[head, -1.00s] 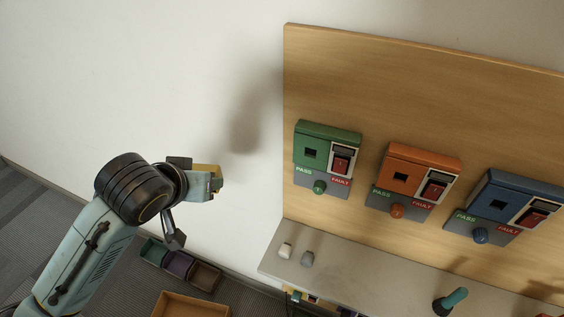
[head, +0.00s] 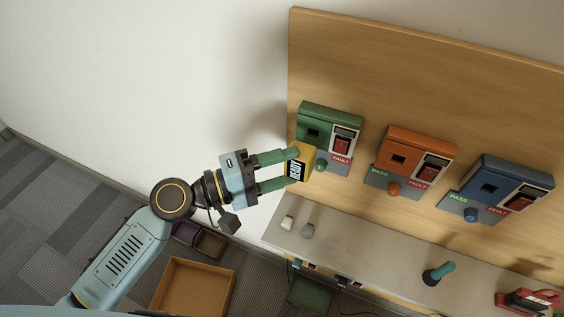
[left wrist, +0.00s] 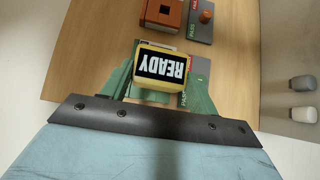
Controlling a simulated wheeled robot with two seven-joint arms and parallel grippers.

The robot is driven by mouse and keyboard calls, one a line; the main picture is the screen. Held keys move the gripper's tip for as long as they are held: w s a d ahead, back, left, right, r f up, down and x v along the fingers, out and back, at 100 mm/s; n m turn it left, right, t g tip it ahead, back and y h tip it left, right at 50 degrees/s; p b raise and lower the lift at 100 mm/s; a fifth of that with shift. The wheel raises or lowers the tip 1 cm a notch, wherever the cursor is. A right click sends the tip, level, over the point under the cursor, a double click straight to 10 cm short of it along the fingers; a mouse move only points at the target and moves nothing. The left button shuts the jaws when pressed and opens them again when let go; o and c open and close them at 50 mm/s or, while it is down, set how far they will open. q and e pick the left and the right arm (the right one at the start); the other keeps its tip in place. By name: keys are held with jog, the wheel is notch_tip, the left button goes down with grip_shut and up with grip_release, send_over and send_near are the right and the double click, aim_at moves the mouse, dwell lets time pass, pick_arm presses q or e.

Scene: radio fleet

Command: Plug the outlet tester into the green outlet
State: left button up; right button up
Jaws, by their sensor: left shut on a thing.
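My left gripper (head: 293,170) is shut on the yellow outlet tester (head: 302,160), whose dark screen reads READY. The tester is in front of the lower left part of the green outlet (head: 329,117) on the wooden board. The green outlet's dark square socket (head: 314,133) still shows just above the tester; I cannot tell whether they touch. In the left wrist view the tester (left wrist: 161,66) sits between the green fingers and hides most of the green outlet behind it. My right gripper is not in view.
The orange outlet (head: 417,146) and blue outlet (head: 500,177) are to the right. A grey shelf (head: 375,250) below holds two small knobs, a teal-handled thing (head: 438,272) and a red device (head: 528,300). An open orange bin (head: 195,287) stands on the floor.

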pick_arm(q)
jog(key=shift+s+a, duration=0.1)
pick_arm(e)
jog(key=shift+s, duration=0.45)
pick_arm(q)
jog(key=shift+w+d+b, duration=0.15)
jog(key=shift+w+d, duration=0.1)
jog(key=shift+w, duration=0.5)
jog(key=shift+w+d+b, duration=0.2)
jog(key=shift+w+d, duration=0.05)
jog(key=shift+w, duration=0.5)
jog(key=shift+w+d+b, duration=0.15)
jog(key=shift+w+d, duration=0.1)
jog(key=shift+w, duration=0.5)
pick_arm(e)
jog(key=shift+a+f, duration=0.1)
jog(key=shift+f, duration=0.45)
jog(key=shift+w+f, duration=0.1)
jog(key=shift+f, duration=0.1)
pick_arm(q)
jog(key=shift+w+d+b, duration=0.2)
jog(key=shift+w+b, duration=0.3)
jog(key=shift+w, duration=0.15)
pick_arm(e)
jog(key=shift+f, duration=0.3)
pick_arm(q)
jog(key=o, duration=1)
jog(key=shift+o, duration=0.2)
jog(key=shift+a, duration=0.1)
